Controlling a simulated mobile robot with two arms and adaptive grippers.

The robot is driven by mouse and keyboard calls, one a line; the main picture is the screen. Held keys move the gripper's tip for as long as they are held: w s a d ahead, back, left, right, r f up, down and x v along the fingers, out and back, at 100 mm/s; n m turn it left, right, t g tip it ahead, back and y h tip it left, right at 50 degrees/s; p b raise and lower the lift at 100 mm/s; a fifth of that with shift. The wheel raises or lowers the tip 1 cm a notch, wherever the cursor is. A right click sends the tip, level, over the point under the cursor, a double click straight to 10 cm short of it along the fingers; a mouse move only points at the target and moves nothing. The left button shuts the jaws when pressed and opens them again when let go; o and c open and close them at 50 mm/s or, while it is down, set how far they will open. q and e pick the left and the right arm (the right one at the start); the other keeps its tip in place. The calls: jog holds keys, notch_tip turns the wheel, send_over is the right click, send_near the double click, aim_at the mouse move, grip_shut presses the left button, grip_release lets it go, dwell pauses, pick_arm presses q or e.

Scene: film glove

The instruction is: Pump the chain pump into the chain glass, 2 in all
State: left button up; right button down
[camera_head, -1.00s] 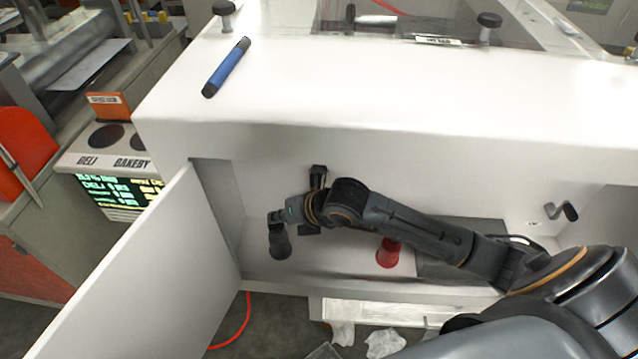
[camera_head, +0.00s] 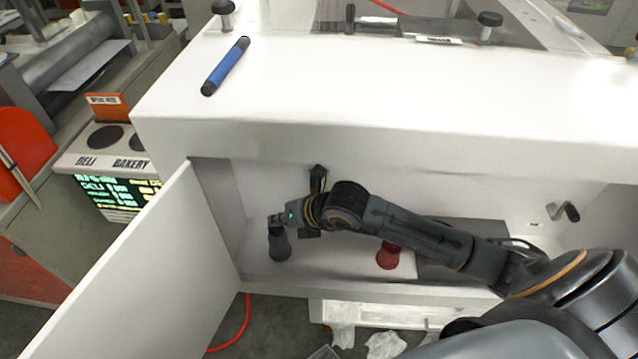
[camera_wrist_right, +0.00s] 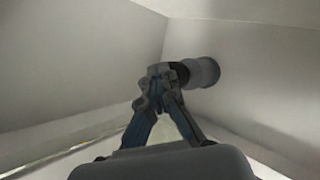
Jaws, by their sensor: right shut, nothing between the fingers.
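A dark grey bottle-like thing with a black top (camera_head: 279,247), which looks like the pump, stands in the left part of the open white cabinet. It also shows in the right wrist view (camera_wrist_right: 205,72), just beyond the fingertips. My right gripper (camera_head: 277,217) is shut and empty at its black top. I cannot tell whether they touch. A red thing with a wide base (camera_head: 388,257) stands further right on the cabinet floor, its upper part hidden by my right arm. I cannot make out a glass with certainty. My left gripper is not in view.
The cabinet door (camera_head: 135,270) stands open on the left. The white top (camera_head: 400,95) overhangs the opening, with a blue and black cylinder (camera_head: 225,67) on it. A dark grey panel (camera_head: 440,262) lies right of the red thing. A black hook (camera_head: 567,212) is at the right.

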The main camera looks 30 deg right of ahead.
aim_at(279, 228)
jog(key=shift+f, duration=0.1)
jog(key=shift+r+p, duration=0.65)
jog(key=shift+r, duration=0.25)
notch_tip(279, 228, up, 6)
jog(key=p, duration=0.4)
dwell(0.4)
dwell(0.5)
